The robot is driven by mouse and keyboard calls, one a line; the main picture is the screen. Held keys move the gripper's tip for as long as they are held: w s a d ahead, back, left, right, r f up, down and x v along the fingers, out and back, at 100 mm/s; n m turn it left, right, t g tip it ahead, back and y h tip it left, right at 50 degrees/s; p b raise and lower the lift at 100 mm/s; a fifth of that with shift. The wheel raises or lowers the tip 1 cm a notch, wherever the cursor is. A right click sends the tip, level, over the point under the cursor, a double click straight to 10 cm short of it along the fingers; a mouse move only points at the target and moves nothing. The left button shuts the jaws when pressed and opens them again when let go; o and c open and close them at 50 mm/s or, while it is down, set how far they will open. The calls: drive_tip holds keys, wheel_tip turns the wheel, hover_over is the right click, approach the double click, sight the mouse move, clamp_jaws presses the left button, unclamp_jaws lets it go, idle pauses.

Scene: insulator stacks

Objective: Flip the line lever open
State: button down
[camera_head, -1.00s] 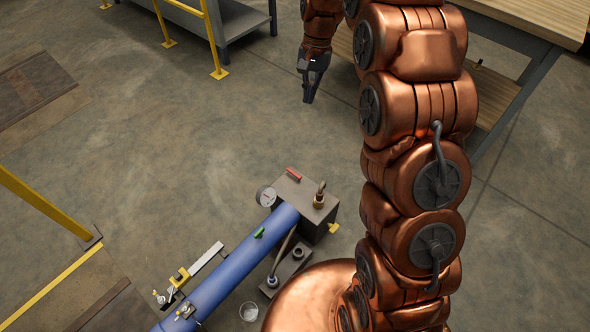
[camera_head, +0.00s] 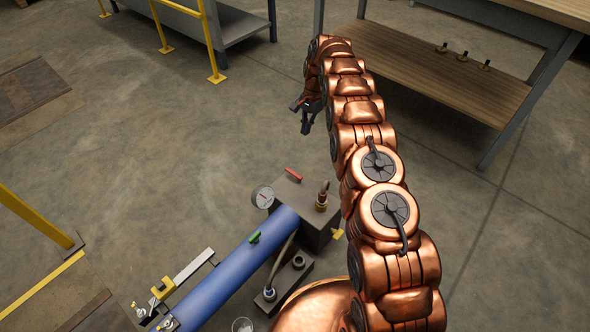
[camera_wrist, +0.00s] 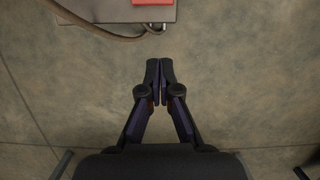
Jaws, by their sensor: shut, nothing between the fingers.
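A blue pipe (camera_head: 234,274) runs diagonally across the lower part of the head view, with a small green lever (camera_head: 254,237) on its top. The pipe's upper end meets a dark box (camera_head: 310,211) with a red handle (camera_head: 293,174) on its top. I cannot tell which of these the task calls the line lever. My gripper (camera_head: 302,118) is above the floor beyond the box, apart from it. In the wrist view my gripper (camera_wrist: 160,72) is shut and empty, with the box and red handle (camera_wrist: 153,3) at the top edge.
A round gauge (camera_head: 262,196) and a brass fitting (camera_head: 321,199) sit by the box. A bar with a yellow clamp (camera_head: 163,288) lies left of the pipe. A wooden-shelved bench (camera_head: 430,78) stands behind my arm. Open floor lies left of my gripper.

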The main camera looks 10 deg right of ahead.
drive_tip(key=shift+m, duration=0.3)
drive_tip(key=f, duration=0.3)
drive_tip(key=w+f+b, duration=0.1)
drive_tip(key=shift+d+f, duration=0.25)
drive_tip(key=shift+f, duration=0.1)
drive_tip(key=shift+s+f, duration=0.1)
drive_tip(key=shift+f, duration=0.05)
